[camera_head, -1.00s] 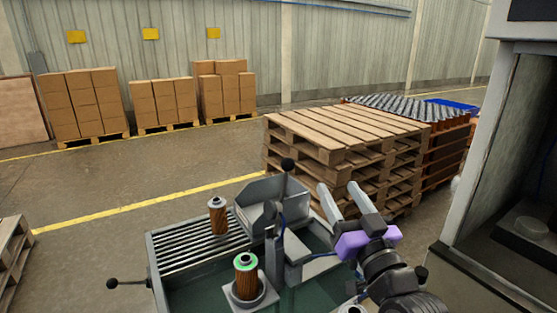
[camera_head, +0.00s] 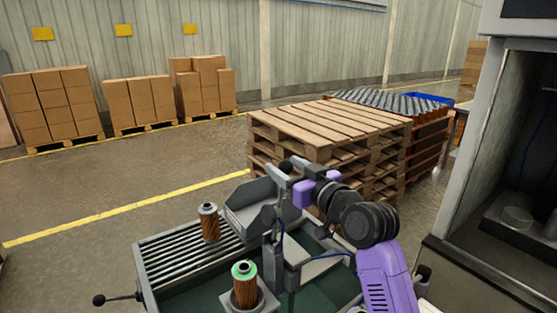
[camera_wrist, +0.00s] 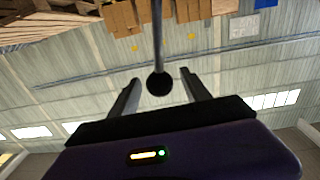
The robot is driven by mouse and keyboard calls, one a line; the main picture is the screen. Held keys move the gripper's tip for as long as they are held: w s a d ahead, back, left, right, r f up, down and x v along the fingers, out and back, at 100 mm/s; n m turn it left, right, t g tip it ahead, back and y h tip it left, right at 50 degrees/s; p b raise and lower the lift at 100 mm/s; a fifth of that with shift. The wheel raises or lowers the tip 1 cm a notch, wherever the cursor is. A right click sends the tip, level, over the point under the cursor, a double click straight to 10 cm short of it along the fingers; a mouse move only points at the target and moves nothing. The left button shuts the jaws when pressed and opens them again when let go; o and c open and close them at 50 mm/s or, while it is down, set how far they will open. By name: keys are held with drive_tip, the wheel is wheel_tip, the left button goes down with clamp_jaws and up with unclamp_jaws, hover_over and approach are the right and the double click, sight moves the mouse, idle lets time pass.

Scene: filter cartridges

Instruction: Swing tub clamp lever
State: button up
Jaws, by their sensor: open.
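An upright lever (camera_head: 281,196) with a round black knob (camera_head: 285,167) stands at the tub (camera_head: 190,303) in the head view. My gripper (camera_head: 294,168) is at the top of this lever, its fingers around the knob. In the wrist view the black knob (camera_wrist: 159,84) lies between the two open fingers, with a visible gap on each side, and the lever's rod (camera_wrist: 157,40) runs up from it. A second black-knobbed lever (camera_head: 118,298) sticks out at the tub's left. Which lever the task means is not marked.
One filter cartridge (camera_head: 208,222) stands on the slatted rack (camera_head: 180,256). Another cartridge with a green top (camera_head: 245,287) stands in a holder in the tub. Stacked pallets (camera_head: 330,130) are behind, and a dark cabinet (camera_head: 500,200) is at the right.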

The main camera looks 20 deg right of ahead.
drive_tip(key=shift+x, duration=1.7)
clamp_jaws()
